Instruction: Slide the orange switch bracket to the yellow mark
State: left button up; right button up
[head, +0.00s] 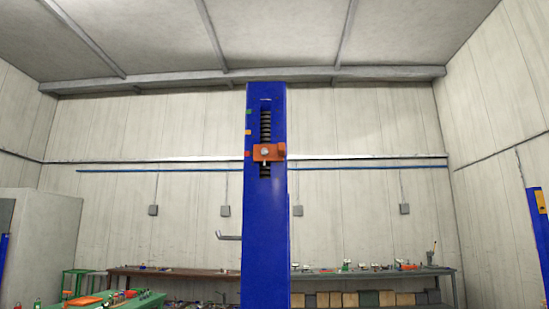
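The orange switch bracket (274,152) sits across the vertical slot in the front of a tall blue column (265,230). A dark threaded screw (265,122) shows in the slot above and below the bracket. Small marks run down the column's left edge: a green one (248,112) at the top, a yellow-orange one (248,132) in the middle and a red one (248,154) at the bottom. The bracket is level with the red mark and below the yellow-orange one. Neither of my grippers is in view.
Behind the column, a brown workbench (180,272) and a grey bench (380,271) with tools stand along the back wall. A green table (140,299) is at the lower left. Part of another blue post (538,235) shows at the right edge.

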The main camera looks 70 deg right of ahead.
aim_at(276, 152)
jog(key=z, duration=2)
